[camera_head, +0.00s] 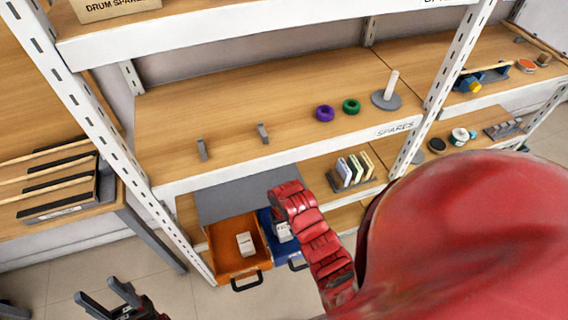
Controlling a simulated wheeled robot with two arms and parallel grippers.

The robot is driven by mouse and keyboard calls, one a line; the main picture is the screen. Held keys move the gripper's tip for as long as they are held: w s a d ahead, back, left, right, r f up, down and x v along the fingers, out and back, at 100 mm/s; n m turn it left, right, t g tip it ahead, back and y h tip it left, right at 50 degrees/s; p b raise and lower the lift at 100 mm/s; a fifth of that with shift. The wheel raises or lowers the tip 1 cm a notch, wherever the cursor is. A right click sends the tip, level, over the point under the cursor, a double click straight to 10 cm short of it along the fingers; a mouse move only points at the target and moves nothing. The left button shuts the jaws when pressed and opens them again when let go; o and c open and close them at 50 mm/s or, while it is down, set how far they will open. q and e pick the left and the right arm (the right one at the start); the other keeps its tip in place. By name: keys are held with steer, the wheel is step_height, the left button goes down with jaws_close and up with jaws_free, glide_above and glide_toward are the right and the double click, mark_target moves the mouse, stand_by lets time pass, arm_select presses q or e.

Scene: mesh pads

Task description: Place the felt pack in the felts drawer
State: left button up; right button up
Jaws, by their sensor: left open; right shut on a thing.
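Two drawers stand pulled out under the lower shelf, an orange drawer (225,262) and a blue drawer (265,226) beside it. A small white pack (245,243) lies in the orange drawer. A white labelled piece (283,233) shows at the blue drawer, partly behind my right arm; its label is too small to read. I cannot tell which item is the felt pack or which drawer is for felts. My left gripper (101,291) is open and empty at the bottom left, apart from the drawers. My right gripper's fingers are hidden behind its red arm.
My red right arm covers the lower right. The shelf above holds a purple ring (325,113), a green ring (351,106) and a grey peg stand (387,99). Upright packs (350,170) stand right of the drawers.

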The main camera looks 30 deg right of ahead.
steer(key=shift+f, duration=1.2)
steer(key=shift+f, duration=0.2)
steer(key=o, duration=1.4)
